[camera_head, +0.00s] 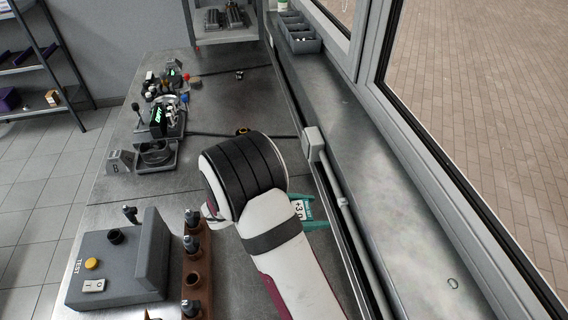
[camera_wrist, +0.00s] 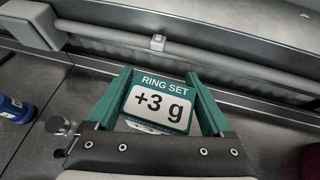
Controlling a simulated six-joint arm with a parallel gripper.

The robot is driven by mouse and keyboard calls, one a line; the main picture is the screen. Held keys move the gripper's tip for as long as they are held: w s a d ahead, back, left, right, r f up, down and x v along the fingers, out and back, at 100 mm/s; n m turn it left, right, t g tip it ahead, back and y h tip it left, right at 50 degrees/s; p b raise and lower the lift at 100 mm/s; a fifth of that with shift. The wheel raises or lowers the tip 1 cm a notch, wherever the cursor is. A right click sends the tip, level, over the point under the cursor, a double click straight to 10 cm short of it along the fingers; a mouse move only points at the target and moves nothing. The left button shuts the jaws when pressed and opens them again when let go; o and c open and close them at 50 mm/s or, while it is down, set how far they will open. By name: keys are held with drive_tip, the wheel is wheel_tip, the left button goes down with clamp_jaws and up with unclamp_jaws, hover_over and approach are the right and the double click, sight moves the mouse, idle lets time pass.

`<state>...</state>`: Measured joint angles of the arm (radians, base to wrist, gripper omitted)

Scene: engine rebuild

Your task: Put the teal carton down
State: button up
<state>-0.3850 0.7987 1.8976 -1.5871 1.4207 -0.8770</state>
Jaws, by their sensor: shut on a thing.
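The teal carton (camera_wrist: 158,104) sits between the fingers of my gripper (camera_wrist: 158,74) in the wrist view. Its white label reads "RING SET +3 g" and faces the camera. The teal-green fingers close on it from left and right. In the head view only part of the carton (camera_head: 298,209) shows, just right of my white and black arm, over the right side of the metal bench (camera_head: 240,92) near the rail. My arm hides much of the gripper there. I cannot tell whether the carton's underside touches the bench.
A rail (camera_head: 345,213) with a grey box (camera_head: 313,143) runs along the bench's right edge, below the window. A grey TEST unit (camera_head: 120,262) and a brown rack (camera_head: 197,275) stand left of my arm. A blue cylinder (camera_wrist: 14,108) shows at the wrist view's left edge.

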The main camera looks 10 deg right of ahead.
drive_tip(key=a+r+n+t+y, duration=0.2)
drive_tip(key=r+n+t+y, duration=0.3)
drive_tip(key=r, duration=1)
drive_tip(key=a+r+n+t+y, duration=0.35)
drive_tip(key=r+n, duration=0.35)
drive_tip(key=r, duration=0.8)
wheel_tip(320, 180, down, 7)
drive_tip(key=s+n+t+y, duration=0.1)
drive_tip(key=n+y, duration=0.2)
drive_tip(key=shift+s+d+n, duration=0.2)
drive_tip(key=shift+d+n, duration=0.05)
drive_tip(key=shift+n, duration=0.15)
drive_tip(key=shift+r+y, duration=0.15)
drive_tip(key=shift+y, duration=0.1)
wheel_tip(320, 180, up, 4)
drive_tip(key=w+m+h, duration=0.2)
drive_tip(key=d+f+m+g+h, duration=0.2)
drive_tip(key=f+m+g+h, duration=0.2)
drive_tip(key=f, duration=0.9)
drive_tip(key=d+f+m+g+h, duration=0.3)
drive_tip(key=f+m+g+h, duration=0.2)
drive_tip(key=f+m, duration=0.4)
wheel_tip(320, 180, down, 5)
drive_tip(key=shift+s+f+m+h, duration=0.2)
drive_tip(key=shift+s+m+h, duration=0.1)
drive_tip(key=shift+m+h, duration=0.15)
